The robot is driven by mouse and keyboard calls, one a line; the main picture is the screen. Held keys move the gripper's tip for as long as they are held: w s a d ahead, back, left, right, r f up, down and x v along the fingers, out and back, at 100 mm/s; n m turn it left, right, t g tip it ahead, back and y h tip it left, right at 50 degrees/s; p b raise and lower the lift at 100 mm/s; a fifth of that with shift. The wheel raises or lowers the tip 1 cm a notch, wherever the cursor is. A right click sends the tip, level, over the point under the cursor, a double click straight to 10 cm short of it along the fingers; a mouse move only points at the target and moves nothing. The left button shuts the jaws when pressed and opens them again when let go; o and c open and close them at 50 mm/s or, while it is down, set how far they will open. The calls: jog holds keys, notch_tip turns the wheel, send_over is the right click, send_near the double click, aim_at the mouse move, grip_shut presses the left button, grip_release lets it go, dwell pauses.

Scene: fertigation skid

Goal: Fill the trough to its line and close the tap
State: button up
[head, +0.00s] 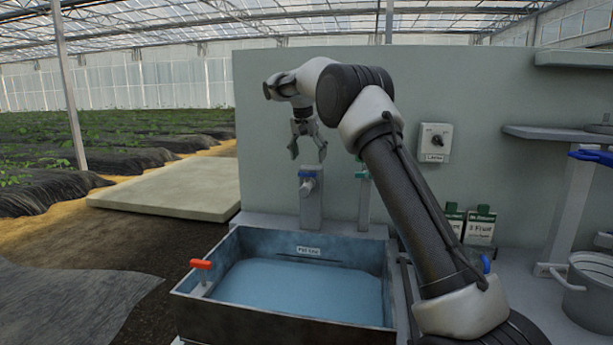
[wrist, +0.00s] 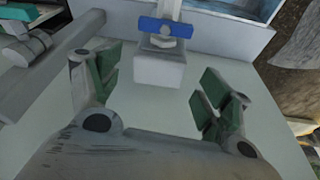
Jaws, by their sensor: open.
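The trough (head: 384,318) is a dark-rimmed basin in the head view with blue water (head: 300,290) in it. A white label (head: 308,250) and a dark line are on its back wall; the water surface looks just below that line. The tap with a blue handle (head: 307,174) stands on a grey post behind the trough. In the wrist view its blue handle (wrist: 165,27) lies crosswise at the top of the picture. I see no stream of water. My gripper (head: 307,152) is open and empty, pointing down just above the blue handle, apart from it.
A second tap with a green handle (head: 362,175) stands close to the right. A red handle (head: 201,264) is at the trough's left rim. A knob box (head: 434,142) is on the panel. Labelled packs (head: 480,226) and a metal pot (head: 590,290) stand at right.

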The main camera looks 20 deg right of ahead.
aim_at(307, 176)
jog(key=shift+w+d+f+g, duration=0.15)
jog(key=shift+w+d+f, duration=0.05)
jog(key=shift+w, duration=0.2)
jog(key=shift+w+d+f+g, duration=0.15)
jog(key=shift+w+f, duration=0.05)
jog(key=shift+w, duration=0.15)
jog(key=shift+r+y, duration=0.15)
jog(key=shift+y, duration=0.35)
jog(key=shift+n+g+y, duration=0.5)
jog(key=shift+n+g, duration=0.2)
jog(key=shift+g, duration=0.1)
jog(key=s+r, duration=0.1)
jog(key=s+a+r, duration=0.1)
jog(key=s+r, duration=0.1)
jog(key=r, duration=0.1)
jog(key=shift+s+a, duration=0.3)
jog(key=shift+a, duration=0.1)
jog(key=shift+s+f, duration=0.2)
jog(key=shift+f, duration=3.75)
jog(key=c, duration=1)
